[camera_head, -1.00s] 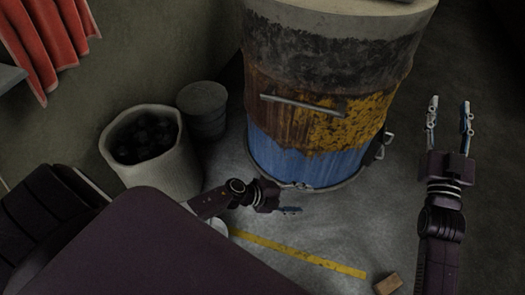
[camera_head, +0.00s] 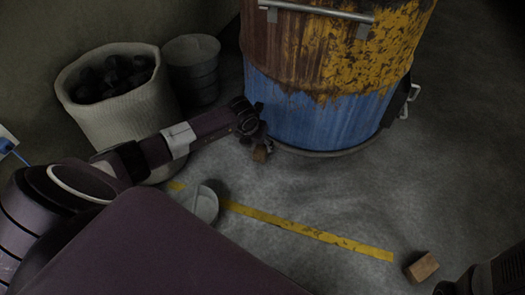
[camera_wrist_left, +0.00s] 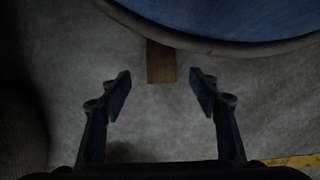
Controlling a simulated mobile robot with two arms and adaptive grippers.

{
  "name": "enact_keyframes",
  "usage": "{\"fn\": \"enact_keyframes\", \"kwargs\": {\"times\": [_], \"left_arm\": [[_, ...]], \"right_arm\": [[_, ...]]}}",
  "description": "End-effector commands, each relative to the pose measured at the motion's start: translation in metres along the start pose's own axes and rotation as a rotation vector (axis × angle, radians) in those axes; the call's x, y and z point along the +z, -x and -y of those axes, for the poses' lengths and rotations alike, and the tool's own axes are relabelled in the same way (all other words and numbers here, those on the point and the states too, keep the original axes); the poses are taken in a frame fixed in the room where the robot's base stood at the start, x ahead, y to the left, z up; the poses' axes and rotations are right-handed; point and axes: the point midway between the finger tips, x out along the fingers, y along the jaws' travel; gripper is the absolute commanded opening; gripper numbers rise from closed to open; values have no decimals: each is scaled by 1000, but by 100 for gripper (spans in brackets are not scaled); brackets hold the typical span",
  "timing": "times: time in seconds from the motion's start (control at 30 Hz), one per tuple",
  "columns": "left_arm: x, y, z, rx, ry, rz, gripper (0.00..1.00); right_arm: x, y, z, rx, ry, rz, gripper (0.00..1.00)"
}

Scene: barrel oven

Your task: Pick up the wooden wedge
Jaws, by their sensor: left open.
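A small brown wooden piece, the wooden wedge (camera_wrist_left: 161,62), lies on the floor against the bottom rim of the barrel in the left wrist view. Its far end meets the rim. It also shows small in the head view (camera_head: 262,154), partly hidden by my left gripper (camera_head: 257,143). In the left wrist view, my left gripper (camera_wrist_left: 160,92) is open, with one finger on each side of the wedge's line. The wedge lies beyond the fingertips and touches neither. My right gripper's fingers are not in view; only a dark part of that arm shows at the lower right.
The blue and rusty yellow barrel (camera_head: 320,110) stands behind the wedge. A pale basket of dark lumps (camera_head: 135,115) and a grey bucket (camera_head: 194,75) stand left. Another wooden block (camera_head: 421,267) lies at the lower right, near a yellow floor stripe (camera_head: 310,232).

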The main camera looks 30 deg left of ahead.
Motion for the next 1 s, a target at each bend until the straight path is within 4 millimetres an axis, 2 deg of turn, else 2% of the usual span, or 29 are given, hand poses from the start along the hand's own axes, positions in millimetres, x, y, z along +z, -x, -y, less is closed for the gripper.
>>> {"fn": "enact_keyframes", "kwargs": {"times": [0.2,0.43,0.8,1.0], "left_arm": [[0,-23,-2,7,-2,4,56],[-2,-34,0,5,-2,3,56],[-7,-74,2,5,-1,4,56],[-6,-77,2,5,-1,3,56]], "right_arm": [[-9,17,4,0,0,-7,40],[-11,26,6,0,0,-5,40],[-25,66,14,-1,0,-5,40],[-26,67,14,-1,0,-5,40]]}}
